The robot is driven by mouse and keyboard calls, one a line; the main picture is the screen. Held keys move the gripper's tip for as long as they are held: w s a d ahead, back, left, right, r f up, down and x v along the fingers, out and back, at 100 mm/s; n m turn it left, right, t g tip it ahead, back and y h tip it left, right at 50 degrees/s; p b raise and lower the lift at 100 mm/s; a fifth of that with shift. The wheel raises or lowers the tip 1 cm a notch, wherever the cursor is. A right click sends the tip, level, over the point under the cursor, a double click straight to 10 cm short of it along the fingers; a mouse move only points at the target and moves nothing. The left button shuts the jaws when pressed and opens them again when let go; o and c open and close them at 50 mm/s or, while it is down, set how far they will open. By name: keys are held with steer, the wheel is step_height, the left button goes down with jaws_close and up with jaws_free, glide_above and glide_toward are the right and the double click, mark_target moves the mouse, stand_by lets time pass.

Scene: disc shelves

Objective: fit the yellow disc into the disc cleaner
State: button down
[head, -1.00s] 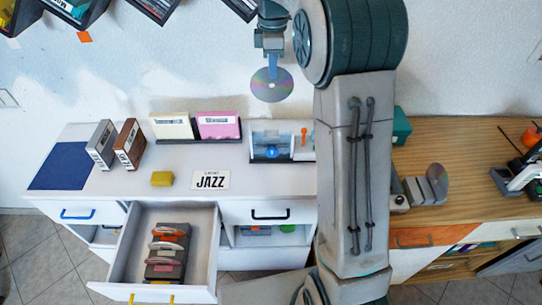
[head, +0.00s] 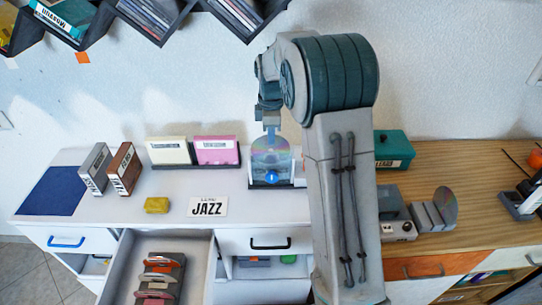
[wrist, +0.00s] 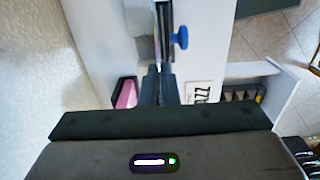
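My gripper (head: 271,128) points down over the disc cleaner (head: 268,185), a pale device with a clear front and a blue knob. It is shut on the top edge of a disc (head: 270,152). The disc looks silvery with a rainbow sheen; I see no clear yellow on it. The disc stands upright, its lower part within the cleaner's outline. I cannot tell how deep it sits. In the wrist view the disc shows edge-on as a thin line (wrist: 159,40) beyond the fingers (wrist: 160,92), beside the blue knob (wrist: 181,38).
Cream and pink cases (head: 215,150) stand left of the cleaner. A JAZZ card (head: 208,207) and a yellow block (head: 157,205) lie in front. A drawer (head: 200,262) with several discs is open. Another disc (head: 445,207) stands on the right counter. Shelves hang above.

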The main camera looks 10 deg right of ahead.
mark_target(271, 164)
step_height(271, 164, down, 8)
steer(key=shift+r+p, duration=0.1)
steer(key=shift+p, duration=0.35)
steer(key=c, duration=1.7)
jaws_free()
step_height(271, 164, up, 12)
steer(key=shift+f+b, duration=0.1)
steer(key=shift+b, duration=0.65)
steer(key=s+r+m+t, duration=0.2)
steer(key=s+m, duration=1.3)
steer(key=s, duration=1.5)
steer(key=shift+r+m+t, duration=0.25)
steer(key=shift+m+t, duration=0.15)
steer(key=shift+t, duration=0.3)
